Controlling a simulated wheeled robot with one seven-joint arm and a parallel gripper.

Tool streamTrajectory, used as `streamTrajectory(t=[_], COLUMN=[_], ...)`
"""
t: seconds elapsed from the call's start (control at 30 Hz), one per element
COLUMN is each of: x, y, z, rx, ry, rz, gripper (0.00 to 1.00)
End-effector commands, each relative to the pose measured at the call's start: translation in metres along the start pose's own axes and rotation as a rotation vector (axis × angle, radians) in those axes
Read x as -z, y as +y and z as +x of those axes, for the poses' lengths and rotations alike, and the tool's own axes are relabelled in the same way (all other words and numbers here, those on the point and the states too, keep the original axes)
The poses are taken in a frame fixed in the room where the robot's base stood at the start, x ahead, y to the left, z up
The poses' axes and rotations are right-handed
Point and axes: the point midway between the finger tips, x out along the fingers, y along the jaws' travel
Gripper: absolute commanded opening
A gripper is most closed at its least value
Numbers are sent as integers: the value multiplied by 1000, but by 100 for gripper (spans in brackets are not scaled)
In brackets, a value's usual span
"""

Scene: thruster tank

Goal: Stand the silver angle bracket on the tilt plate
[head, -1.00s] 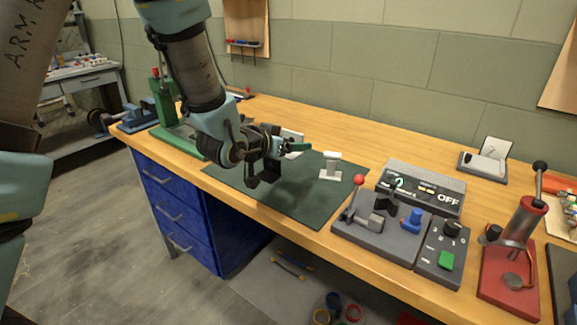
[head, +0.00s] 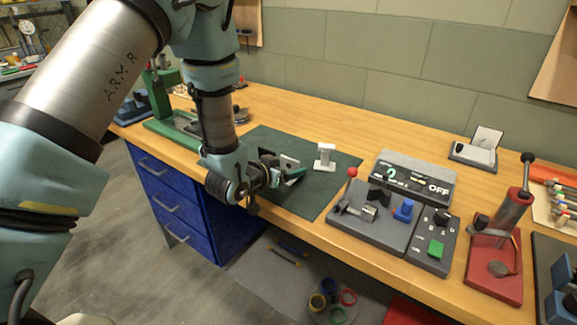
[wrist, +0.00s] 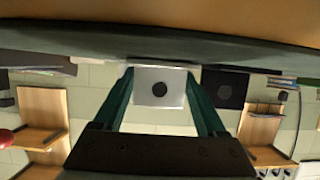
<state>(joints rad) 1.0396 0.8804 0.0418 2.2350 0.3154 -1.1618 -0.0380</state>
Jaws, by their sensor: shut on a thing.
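The silver angle bracket (head: 289,161) is at the fingertips of my gripper (head: 291,173), above the dark green mat in the head view. The fingers hide part of the bracket in the head view. A small grey base with a pale tilted plate (head: 486,139), which looks like the tilt plate, stands at the back right of the bench, well apart from my gripper.
A pale upright block (head: 325,156) stands on the green mat (head: 310,197) just right of my gripper. A grey box marked OFF (head: 415,177), a lever and button panel (head: 375,215) and a red-based press (head: 495,270) fill the right side. Bare wood lies behind the mat.

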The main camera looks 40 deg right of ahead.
Motion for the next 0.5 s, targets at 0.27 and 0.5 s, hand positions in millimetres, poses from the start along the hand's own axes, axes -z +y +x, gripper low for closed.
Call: streamTrajectory(t=[0.27,0.5], x=[-3,-2], y=[0,0], z=[1,1], rx=[0,0], ry=[0,0], rz=[0,0], gripper=[18,87])
